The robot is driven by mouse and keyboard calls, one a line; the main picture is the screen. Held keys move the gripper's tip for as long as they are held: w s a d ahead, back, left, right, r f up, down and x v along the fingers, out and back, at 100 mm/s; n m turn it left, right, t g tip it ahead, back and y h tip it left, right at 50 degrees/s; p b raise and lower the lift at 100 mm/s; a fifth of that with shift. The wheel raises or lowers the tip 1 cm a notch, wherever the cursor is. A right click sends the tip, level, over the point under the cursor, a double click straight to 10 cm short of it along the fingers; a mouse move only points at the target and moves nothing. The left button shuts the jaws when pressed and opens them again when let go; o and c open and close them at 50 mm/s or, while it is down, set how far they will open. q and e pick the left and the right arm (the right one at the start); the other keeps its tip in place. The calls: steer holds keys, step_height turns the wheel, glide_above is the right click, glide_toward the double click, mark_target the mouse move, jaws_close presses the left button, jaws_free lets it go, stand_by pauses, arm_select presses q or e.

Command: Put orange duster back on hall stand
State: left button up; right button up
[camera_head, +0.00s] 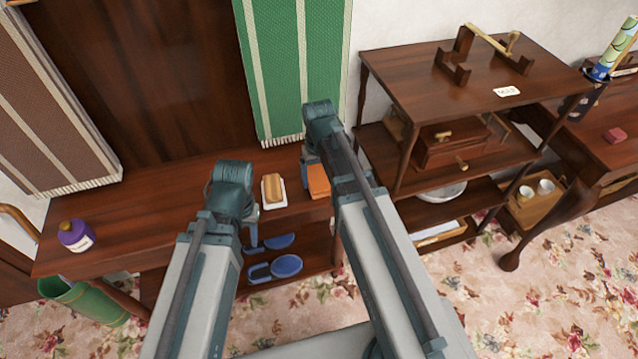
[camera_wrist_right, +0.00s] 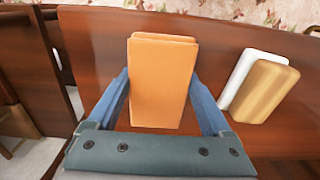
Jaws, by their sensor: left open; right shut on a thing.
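The orange duster (camera_head: 318,181) shows beside my right gripper (camera_head: 313,168) in the head view, partly covered by my arm. In the right wrist view the duster (camera_wrist_right: 162,80) is a flat orange block between the two blue fingers, which are shut on it. It is over the dark wooden top of the hall stand (camera_head: 180,190); I cannot tell whether it touches the wood. My left gripper (camera_head: 248,232) is open by the hall stand's front edge, its fingers mostly hidden by its own wrist.
A tan block on a white base (camera_head: 273,190) lies close left of the duster. A purple bottle (camera_head: 75,235) stands at the left end. A green-striped cloth (camera_head: 292,70) hangs behind. Blue items (camera_head: 287,266) sit below. A shelf unit (camera_head: 440,85) stands right.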

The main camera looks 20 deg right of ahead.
mark_target(319, 177)
steer(key=shift+f, duration=0.15)
steer(key=shift+f, duration=0.1)
steer(key=shift+f, duration=0.15)
steer(key=o, duration=1)
steer(key=shift+r, duration=0.25)
step_height(319, 177, up, 12)
steer(key=p, duration=1.2)
steer(key=s+a+n, duration=0.1)
steer(key=s+a, duration=0.2)
steer(key=s, duration=0.1)
steer(key=s+a+n, duration=0.1)
steer(key=s+a, duration=0.3)
steer(key=s, duration=0.1)
steer(key=s+a+n+h, duration=0.1)
steer(key=s+a, duration=0.2)
steer(key=s, duration=0.1)
steer(key=shift+s+a, duration=0.2)
steer(key=shift+a, duration=0.05)
